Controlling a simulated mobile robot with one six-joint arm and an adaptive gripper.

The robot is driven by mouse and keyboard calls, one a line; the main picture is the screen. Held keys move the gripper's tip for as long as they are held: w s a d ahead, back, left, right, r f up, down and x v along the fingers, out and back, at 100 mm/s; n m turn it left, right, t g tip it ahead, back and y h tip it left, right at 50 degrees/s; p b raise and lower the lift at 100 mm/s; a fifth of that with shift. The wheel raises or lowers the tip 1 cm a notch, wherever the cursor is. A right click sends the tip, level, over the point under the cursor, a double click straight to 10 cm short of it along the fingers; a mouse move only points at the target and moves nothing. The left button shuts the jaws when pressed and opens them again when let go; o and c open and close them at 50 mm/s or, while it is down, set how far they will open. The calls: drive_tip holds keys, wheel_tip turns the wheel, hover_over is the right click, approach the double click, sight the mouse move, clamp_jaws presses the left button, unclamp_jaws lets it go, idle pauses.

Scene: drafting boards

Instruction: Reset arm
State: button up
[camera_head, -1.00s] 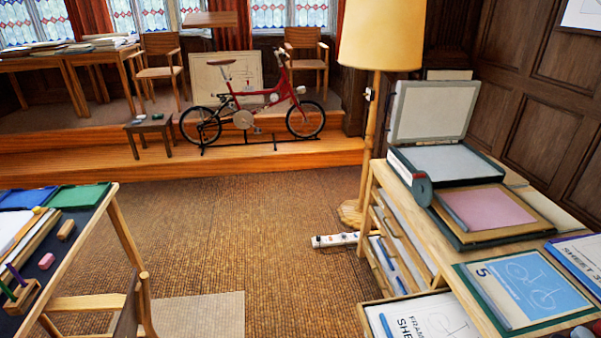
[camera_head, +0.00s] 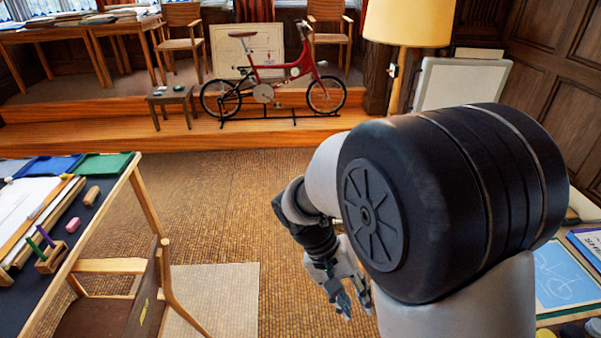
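My gripper (camera_head: 353,304) hangs in the lower middle of the view, below and left of my large black arm joint. Its fingers point down over the brown woven floor and stand apart with nothing seen between them, so it looks open and empty.
A drafting table (camera_head: 100,222) and a wooden chair (camera_head: 157,293) stand at the left. A floor lamp (camera_head: 409,22) stands behind my arm. A red bicycle (camera_head: 275,78) is on the far step. Woven floor (camera_head: 235,205) is clear between.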

drive_tip(key=s+d+r+t+y, duration=0.1)
drive_tip(key=s+r+t+y, duration=0.1)
drive_tip(key=s+r, duration=0.4)
drive_tip(key=s+d+r+n+t+y, duration=0.1)
drive_tip(key=s+d+r+t+y, duration=0.1)
drive_tip(key=s+r+t, duration=0.3)
wheel_tip(320, 180, up, 3)
drive_tip(key=shift+s+d+r+y, duration=0.2)
drive_tip(key=shift+s+y, duration=0.4)
drive_tip(key=shift+s, duration=0.65)
